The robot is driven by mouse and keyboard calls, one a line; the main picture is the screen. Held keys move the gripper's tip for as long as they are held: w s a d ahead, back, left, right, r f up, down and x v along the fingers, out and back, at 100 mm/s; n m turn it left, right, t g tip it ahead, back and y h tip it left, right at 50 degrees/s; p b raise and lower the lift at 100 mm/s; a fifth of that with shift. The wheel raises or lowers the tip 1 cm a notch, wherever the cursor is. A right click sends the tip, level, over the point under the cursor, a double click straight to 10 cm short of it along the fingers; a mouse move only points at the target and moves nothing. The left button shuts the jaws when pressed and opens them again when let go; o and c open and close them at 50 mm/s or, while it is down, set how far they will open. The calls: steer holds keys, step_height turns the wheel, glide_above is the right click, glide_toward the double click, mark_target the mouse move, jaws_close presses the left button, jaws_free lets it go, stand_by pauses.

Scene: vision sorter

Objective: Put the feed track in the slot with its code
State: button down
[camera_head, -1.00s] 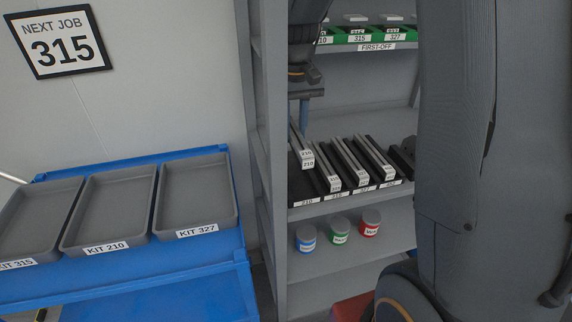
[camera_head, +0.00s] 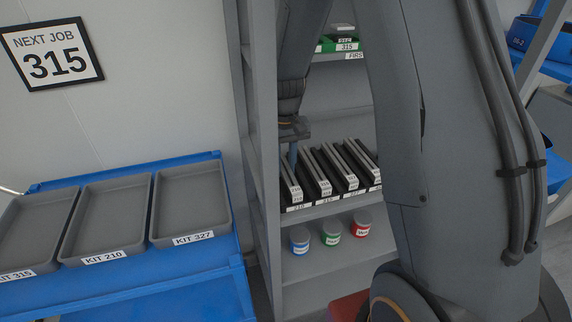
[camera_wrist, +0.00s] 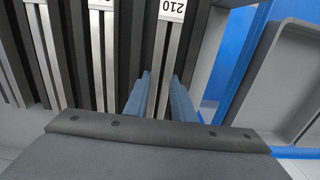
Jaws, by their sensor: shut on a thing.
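My gripper (camera_wrist: 158,92) has its two blue fingers on either side of a narrow grey feed track with a white 210 label (camera_wrist: 172,9). It is shut on this track. In the head view my gripper (camera_head: 293,155) is at the leftmost black slot of the shelf rack. The held track's front end (camera_head: 297,190) is low, about level with the neighbouring tracks. The slot's front label (camera_head: 298,208) appears to read 210. Whether the track touches the slot bottom cannot be told.
Several other tracks (camera_head: 324,187) stand in slots to the right. Blue, green and red-marked jars (camera_head: 331,232) are on the shelf below. The shelf upright (camera_head: 259,170) is close on the left. Grey kit trays (camera_head: 191,205) lie on a blue cart. A sign (camera_head: 53,54) reads 315.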

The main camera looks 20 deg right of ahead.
mark_target(285, 167)
steer(key=c, duration=1.8)
jaws_free()
steer(key=shift+f, duration=0.1)
steer(key=shift+o, duration=0.2)
step_height(285, 167, up, 12)
steer(key=b, duration=0.3)
steer(key=shift+b, duration=0.3)
